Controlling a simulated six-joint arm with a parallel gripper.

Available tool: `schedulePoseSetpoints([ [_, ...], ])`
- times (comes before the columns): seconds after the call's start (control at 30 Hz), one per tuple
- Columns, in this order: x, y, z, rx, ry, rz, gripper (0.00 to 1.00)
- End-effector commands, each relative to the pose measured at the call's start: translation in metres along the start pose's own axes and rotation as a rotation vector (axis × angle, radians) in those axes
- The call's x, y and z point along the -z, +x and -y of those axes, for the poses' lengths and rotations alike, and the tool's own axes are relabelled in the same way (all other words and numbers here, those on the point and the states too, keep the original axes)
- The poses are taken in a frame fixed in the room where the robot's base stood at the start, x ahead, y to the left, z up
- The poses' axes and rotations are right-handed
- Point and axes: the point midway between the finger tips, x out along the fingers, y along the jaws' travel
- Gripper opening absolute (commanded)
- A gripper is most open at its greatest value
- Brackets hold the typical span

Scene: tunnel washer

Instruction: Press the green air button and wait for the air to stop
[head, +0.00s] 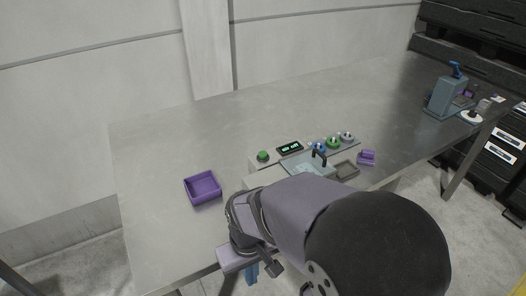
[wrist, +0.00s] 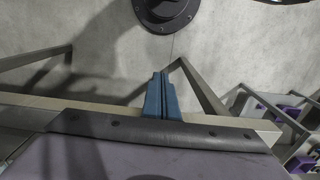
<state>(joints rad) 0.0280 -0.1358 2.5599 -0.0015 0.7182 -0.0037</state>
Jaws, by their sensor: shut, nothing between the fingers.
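The green air button (head: 263,156) is a small green dome on the left of a pale control panel in the middle of the table. A dark display (head: 290,148) with green digits is just right of it. My gripper (head: 252,272) is shut and empty at the table's front edge, in front of the panel and apart from the button. In the wrist view my blue fingers (wrist: 161,95) are together, with the floor and table legs beyond them. The button is not in the wrist view.
A purple tray (head: 203,188) stands left of the panel. Several knobs (head: 333,142), a black-handled clear lid (head: 308,163) and a small purple block (head: 367,157) are to the right. A blue-grey holder (head: 446,96) stands at the far right. The back left of the table is clear.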

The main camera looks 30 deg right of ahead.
Motion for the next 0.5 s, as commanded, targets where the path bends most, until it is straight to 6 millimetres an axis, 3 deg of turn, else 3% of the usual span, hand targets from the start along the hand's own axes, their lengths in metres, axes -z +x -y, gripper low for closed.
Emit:
schedulePoseSetpoints([
  [0.03, -0.001, -0.011, -0.004, 0.0, 0.018, 0.004, 0.0],
  [0.5, -0.031, -0.069, -0.057, 0.032, 0.298, 0.192, 0.0],
])
